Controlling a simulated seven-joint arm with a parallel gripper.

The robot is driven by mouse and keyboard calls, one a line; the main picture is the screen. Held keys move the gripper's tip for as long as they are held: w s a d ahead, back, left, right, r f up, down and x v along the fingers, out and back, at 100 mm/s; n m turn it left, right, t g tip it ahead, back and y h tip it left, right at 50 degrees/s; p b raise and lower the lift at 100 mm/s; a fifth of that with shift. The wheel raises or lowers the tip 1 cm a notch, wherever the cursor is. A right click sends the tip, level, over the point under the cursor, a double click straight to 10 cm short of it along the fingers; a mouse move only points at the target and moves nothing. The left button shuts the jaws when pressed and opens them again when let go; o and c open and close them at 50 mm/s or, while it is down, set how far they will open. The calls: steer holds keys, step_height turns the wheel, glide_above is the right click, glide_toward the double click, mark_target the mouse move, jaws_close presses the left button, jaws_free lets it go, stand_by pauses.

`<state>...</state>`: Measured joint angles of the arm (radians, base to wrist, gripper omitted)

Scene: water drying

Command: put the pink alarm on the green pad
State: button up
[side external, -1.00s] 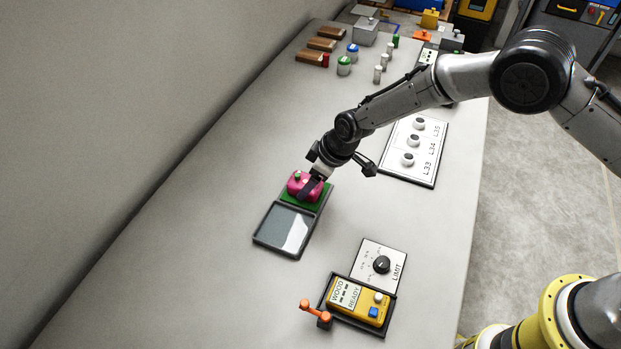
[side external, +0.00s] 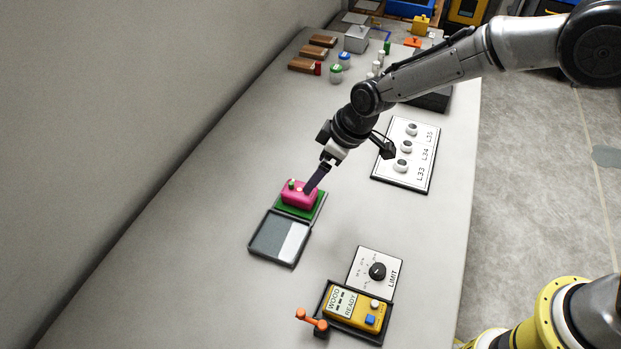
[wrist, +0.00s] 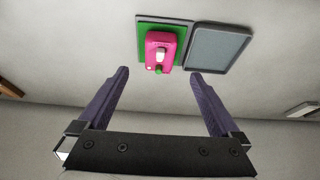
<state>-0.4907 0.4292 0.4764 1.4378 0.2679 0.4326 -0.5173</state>
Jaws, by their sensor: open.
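The pink alarm (side external: 297,194) rests on the green pad (side external: 306,212), which shows as a green border around it. It also shows in the wrist view (wrist: 161,49), with a white part on its face and a small green knob at one end. My gripper (side external: 311,187) is open, above and just behind the alarm. In the wrist view my gripper (wrist: 158,82) has its two purple fingers spread wide with nothing between them. The alarm lies beyond the fingertips there, apart from both.
A grey tray (side external: 266,235) adjoins the green pad. A LIMIT dial plate (side external: 364,262) and a yellow WOOD READY meter (side external: 339,302) in a black tray are at the front. A white L33–L35 board (side external: 422,159) lies to the right. Bare table lies left of the pad.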

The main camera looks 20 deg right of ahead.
steer(key=shift+v, duration=1.5)
steer(key=s+d+r+m+t+h, duration=0.1)
steer(key=s+d+r+m, duration=0.1)
steer(key=s+d+r, duration=0.55)
steer(key=s+d+r+m+t, duration=0.1)
steer(key=s+d+r+m, duration=0.1)
steer(key=s+d+r, duration=0.55)
steer(key=s+d+r+m+h, duration=0.2)
steer(key=s+d+m, duration=0.3)
steer(key=s+d, duration=0.7)
steer(key=s, duration=0.3)
